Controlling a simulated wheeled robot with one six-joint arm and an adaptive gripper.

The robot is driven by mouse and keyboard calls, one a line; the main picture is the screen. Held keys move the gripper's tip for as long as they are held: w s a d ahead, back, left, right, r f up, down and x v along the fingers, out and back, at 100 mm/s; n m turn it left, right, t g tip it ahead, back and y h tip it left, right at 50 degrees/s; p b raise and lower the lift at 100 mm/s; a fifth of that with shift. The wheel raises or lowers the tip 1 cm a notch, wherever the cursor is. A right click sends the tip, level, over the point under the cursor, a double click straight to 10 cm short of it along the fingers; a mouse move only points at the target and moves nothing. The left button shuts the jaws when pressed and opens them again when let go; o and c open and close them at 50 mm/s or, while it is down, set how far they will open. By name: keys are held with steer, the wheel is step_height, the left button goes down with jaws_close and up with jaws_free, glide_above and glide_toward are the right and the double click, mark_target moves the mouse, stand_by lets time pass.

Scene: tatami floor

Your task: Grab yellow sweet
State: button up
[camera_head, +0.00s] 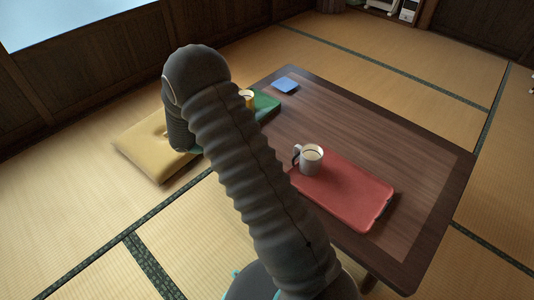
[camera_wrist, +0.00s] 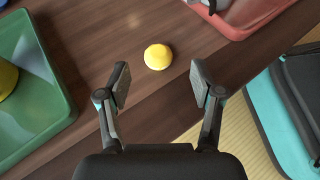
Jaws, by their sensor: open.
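In the wrist view the yellow sweet (camera_wrist: 158,57), a small round dome with a paler base, sits on the bare wood of the low table (camera_wrist: 95,35). My gripper (camera_wrist: 160,82) is open, with its two fingers apart and nothing between them. The sweet lies just beyond the fingertips, roughly centred between them in the picture. I cannot tell how high my gripper is above the table. In the head view my own arm hides the sweet and the gripper.
A green tray (camera_wrist: 62,100) with a yellow cup (camera_wrist: 6,78) lies left of the sweet. A red tray (camera_head: 360,203) with a white mug (camera_head: 309,159) lies to the right. A blue square (camera_head: 285,86) is at the far table end. A yellow cushion (camera_head: 150,150) lies on the tatami.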

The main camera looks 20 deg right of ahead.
steer(key=x, duration=0.5)
steer(key=shift+w, duration=0.1)
steer(key=c, duration=1)
